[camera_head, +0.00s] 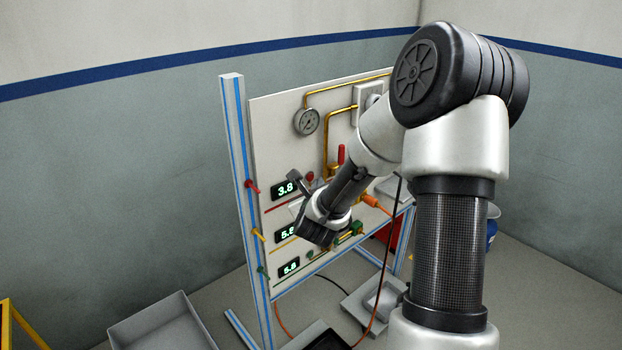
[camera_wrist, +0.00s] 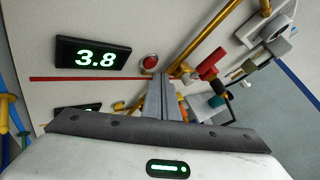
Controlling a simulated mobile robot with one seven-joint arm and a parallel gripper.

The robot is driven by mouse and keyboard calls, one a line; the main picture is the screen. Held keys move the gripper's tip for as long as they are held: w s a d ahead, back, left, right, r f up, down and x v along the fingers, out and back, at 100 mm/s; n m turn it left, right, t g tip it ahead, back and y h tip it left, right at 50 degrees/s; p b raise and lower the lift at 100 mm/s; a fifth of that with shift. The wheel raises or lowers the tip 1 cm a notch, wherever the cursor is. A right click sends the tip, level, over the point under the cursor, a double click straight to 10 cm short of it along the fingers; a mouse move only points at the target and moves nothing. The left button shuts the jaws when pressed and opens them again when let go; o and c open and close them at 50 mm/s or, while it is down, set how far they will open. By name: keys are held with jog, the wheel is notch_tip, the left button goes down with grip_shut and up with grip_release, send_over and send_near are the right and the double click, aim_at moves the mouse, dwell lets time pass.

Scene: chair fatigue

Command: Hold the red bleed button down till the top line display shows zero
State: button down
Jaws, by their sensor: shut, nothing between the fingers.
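The top line display (camera_head: 286,190) on the upright panel reads 3.8 in green digits; it also shows in the wrist view (camera_wrist: 94,55). In the head view my gripper (camera_head: 299,183) is in front of the panel, close to the button (camera_head: 310,177), and partly hidden by my wrist.
A red valve handle (camera_wrist: 208,66) and brass pipes (camera_wrist: 205,45) lie right of the fingers. A gauge (camera_head: 306,121) is higher up. A grey tray (camera_head: 163,325) stands on the floor at left.

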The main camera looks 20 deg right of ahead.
jog(key=shift+w, duration=0.1)
dwell(0.6)
jog(key=shift+w+a+b, duration=0.15)
jog(key=shift+w+b, duration=0.15)
jog(key=shift+b, duration=0.05)
jog(key=shift+w+a, duration=0.15)
jog(key=shift+w, duration=0.2)
dwell(3.0)
jog(key=shift+s+b, duration=0.15)
jog(key=shift+b, duration=0.15)
dwell(1.5)
jog(key=shift+s+d+b, duration=0.3)
jog(key=shift+s, duration=0.3)
jog(key=shift+s+d+b, duration=0.15)
jog(key=shift+s+d, duration=0.15)
jog(key=shift+s, duration=0.5)
jog(key=shift+s+d+b, duration=0.2)
jog(key=shift+s+d, duration=0.05)
jog(key=shift+s, duration=0.55)
jog(key=shift+s+d+b, duration=0.15)
jog(key=shift+s+d, duration=0.15)
jog(key=shift+s, duration=0.5)
